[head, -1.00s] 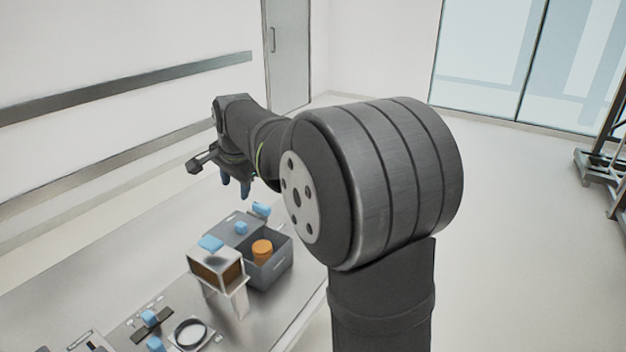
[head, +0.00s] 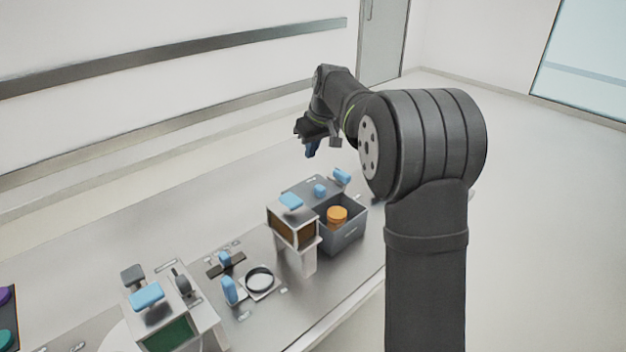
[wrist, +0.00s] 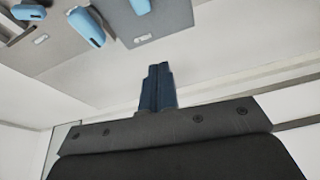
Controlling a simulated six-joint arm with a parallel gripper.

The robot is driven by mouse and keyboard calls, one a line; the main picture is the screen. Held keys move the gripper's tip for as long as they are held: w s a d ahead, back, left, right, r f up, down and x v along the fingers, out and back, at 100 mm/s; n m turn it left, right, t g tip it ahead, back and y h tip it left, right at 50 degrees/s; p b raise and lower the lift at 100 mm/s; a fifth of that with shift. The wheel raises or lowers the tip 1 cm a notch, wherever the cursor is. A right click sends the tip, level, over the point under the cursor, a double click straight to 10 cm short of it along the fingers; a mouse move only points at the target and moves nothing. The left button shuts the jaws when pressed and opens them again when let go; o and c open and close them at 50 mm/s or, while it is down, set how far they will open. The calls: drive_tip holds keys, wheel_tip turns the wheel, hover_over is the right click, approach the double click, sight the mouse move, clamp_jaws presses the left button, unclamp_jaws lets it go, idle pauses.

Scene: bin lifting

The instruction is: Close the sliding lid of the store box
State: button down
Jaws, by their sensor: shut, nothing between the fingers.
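The store box (head: 342,238) is a grey open-topped box on the bench, with an orange cylinder (head: 337,215) inside. Its grey lid (head: 300,186) carries a small blue knob (head: 320,190) and lies toward the back, leaving the front part of the box open. My gripper (head: 309,152) is above and behind the lid, apart from it. In the wrist view its blue fingers (wrist: 158,88) are together and empty. A grey plate that looks like the lid (wrist: 168,20) shows at the top there, its blue knob (wrist: 140,5) cut by the edge.
A blue handle (head: 341,177) stands at the box's back right. A white stand with a brown-fronted, blue-topped unit (head: 292,228) is close on the left. Further left are a round dish (head: 259,281), blue-handled parts (head: 229,291) and a green-fronted device (head: 168,337). Bench behind is clear.

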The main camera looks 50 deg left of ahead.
drive_tip(key=n, duration=0.1)
approach(309, 190)
drive_tip(key=a+f, duration=0.2)
drive_tip(key=a, duration=0.1)
drive_tip(key=a+f, duration=0.2)
drive_tip(key=f, duration=0.1)
drive_tip(key=shift+w+a+f, duration=0.15)
drive_tip(key=shift+a+f, duration=0.05)
drive_tip(key=shift+a, duration=0.2)
drive_tip(key=d, duration=0.2)
drive_tip(key=shift+d+r, duration=0.3)
drive_tip(key=shift+r, duration=0.05)
drive_tip(key=shift+d+f, duration=0.15)
drive_tip(key=shift+d, duration=0.6)
